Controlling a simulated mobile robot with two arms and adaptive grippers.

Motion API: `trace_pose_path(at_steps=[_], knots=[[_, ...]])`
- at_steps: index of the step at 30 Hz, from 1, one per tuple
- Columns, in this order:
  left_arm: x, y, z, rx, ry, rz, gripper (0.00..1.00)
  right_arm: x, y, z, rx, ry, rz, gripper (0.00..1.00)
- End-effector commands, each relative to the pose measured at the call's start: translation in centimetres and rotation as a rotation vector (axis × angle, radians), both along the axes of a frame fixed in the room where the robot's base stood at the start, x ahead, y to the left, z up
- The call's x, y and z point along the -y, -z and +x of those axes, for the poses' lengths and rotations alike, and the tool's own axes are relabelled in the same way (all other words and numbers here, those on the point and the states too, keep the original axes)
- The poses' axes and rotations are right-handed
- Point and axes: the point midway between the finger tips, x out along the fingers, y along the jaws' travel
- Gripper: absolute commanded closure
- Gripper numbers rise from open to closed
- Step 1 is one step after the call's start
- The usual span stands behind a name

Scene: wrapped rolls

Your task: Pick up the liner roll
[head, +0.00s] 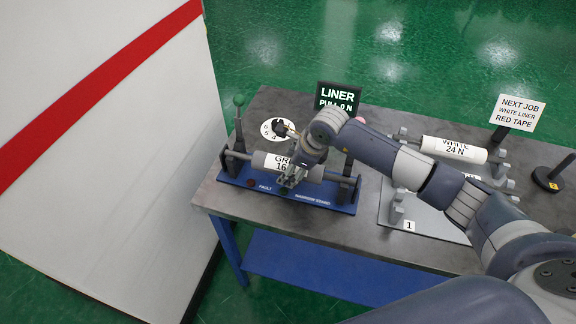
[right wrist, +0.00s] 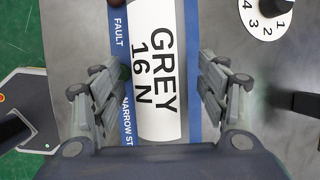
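A white roll labelled "GREY 16 N" (head: 264,160) lies across a blue-based stand (head: 285,190) marked "FAULT" and "NARROW STAND". The roll (right wrist: 157,75) runs up the middle of the right wrist view. My right gripper (head: 292,178) is over this roll in the head view. In the right wrist view the gripper (right wrist: 157,95) is open, with one finger on each side of the roll; I cannot tell whether they touch it. Another roll labelled "WHITE 24 N" (head: 455,149) rests on a grey rack (head: 385,208). My left gripper is not in view.
A "LINER PULL: 0 N" display (head: 339,96) and a numbered dial (head: 270,133) stand behind the stand. A "NEXT JOB WHITE LINER RED TAPE" sign (head: 520,113) and a black post (head: 548,178) are at right. A green-knobbed lever (head: 239,120) rises at the stand's left.

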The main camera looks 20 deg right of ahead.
Motion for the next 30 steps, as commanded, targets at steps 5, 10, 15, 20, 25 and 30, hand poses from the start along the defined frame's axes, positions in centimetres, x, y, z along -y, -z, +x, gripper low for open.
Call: trace_pose_path(at_steps=[5,10,15,20,25,30], knots=[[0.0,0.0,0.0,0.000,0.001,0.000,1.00,0.0,0.0,0.0,0.000,0.000,0.000,0.75],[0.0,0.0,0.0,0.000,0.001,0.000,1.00,0.0,-0.3,0.1,0.005,0.000,0.003,1.00],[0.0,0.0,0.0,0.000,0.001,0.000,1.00,0.0,-0.3,0.1,0.005,0.000,0.003,1.00],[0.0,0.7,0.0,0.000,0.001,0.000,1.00,0.0,-1.6,0.2,0.008,0.000,0.003,1.00],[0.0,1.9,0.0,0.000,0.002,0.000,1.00,0.0,-4.8,0.3,0.012,-0.001,0.003,1.00],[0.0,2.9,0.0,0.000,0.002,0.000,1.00,0.0,-7.9,0.2,0.010,-0.001,0.003,1.00]])
